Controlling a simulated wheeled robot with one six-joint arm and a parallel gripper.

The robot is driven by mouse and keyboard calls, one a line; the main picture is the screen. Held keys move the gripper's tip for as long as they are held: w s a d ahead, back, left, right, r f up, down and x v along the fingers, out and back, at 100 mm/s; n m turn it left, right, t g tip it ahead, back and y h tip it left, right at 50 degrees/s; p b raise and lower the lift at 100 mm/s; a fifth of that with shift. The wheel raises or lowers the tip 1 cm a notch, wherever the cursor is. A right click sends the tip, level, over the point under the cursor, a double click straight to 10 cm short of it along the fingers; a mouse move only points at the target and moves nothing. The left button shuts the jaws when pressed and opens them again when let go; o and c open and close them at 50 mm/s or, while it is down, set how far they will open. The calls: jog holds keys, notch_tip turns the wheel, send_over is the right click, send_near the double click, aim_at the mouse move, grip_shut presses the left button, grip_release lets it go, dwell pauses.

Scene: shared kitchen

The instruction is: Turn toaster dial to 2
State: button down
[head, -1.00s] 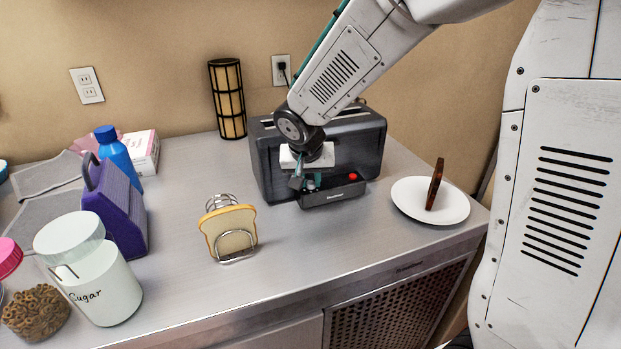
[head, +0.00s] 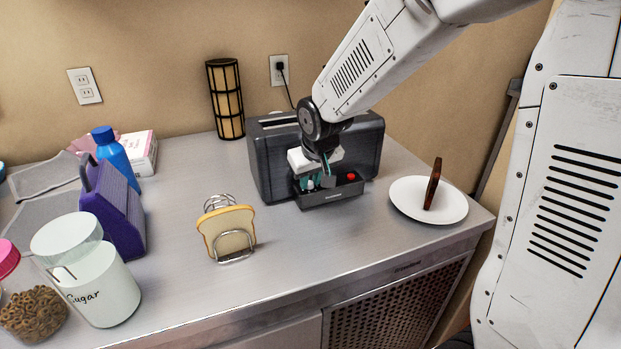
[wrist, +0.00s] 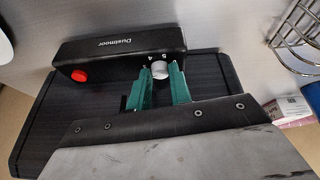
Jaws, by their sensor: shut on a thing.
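The dark toaster (head: 368,146) stands on the counter against the wall, with its front panel (head: 335,199) facing me. In the wrist view that panel (wrist: 115,45) appears upside down. The pale dial (wrist: 160,68) sits on it, with the numerals 5 and 4 beside it. Other numerals are hidden, and I cannot read the dial's pointer. My gripper (wrist: 160,74) has its green fingers on either side of the dial, shut on it. In the head view my gripper (head: 318,180) is at the left part of the panel.
A red button (head: 350,176) is on the panel, right of the dial. A white plate (head: 405,199) with a brown slice (head: 433,184) lies to the right. A wire rack with a bread slice (head: 228,232) stands front left. The counter before the toaster is clear.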

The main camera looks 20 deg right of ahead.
jog(key=c, duration=1.3)
grip_release()
jog(key=shift+v, duration=3.9)
